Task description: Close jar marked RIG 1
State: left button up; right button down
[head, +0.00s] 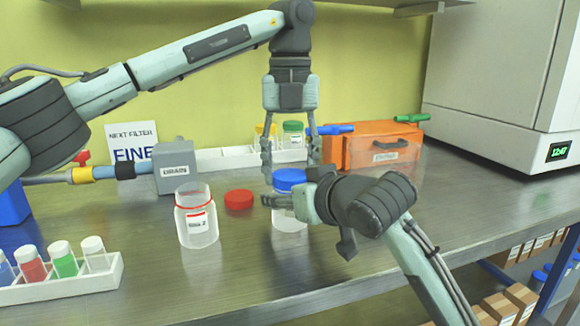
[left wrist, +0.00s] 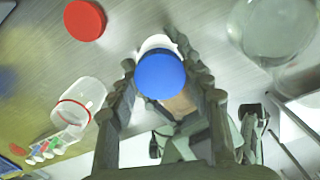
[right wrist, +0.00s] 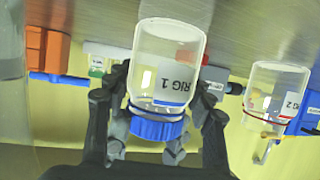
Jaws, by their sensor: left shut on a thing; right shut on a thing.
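The clear jar marked RIG 1 (right wrist: 170,65) stands upright on the bench; its label reads clearly in the right wrist view. Its blue lid (head: 290,179) sits at the jar's mouth; I cannot tell how far it is screwed down. The lid also shows from above in the left wrist view (left wrist: 160,74). My left gripper (head: 291,152) reaches down from above, its fingers on either side of the blue lid, shut on it. My right gripper (head: 279,203) comes in from the right, low at the jar's side, shut on the jar body.
An open jar marked RIG 2 (head: 198,226) with a red neck ring stands to the left. A loose red lid (head: 239,199) lies between the jars. A rack of colored vials (head: 70,290) is front left. A grey drain box (head: 175,180) and orange box (head: 375,143) stand behind.

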pick_arm(q)
jog(key=m, duration=2.1)
jog(key=shift+f+m, duration=0.1)
jog(key=shift+m, duration=0.3)
jog(key=o, duration=1.3)
jog(key=shift+r, duration=2.3)
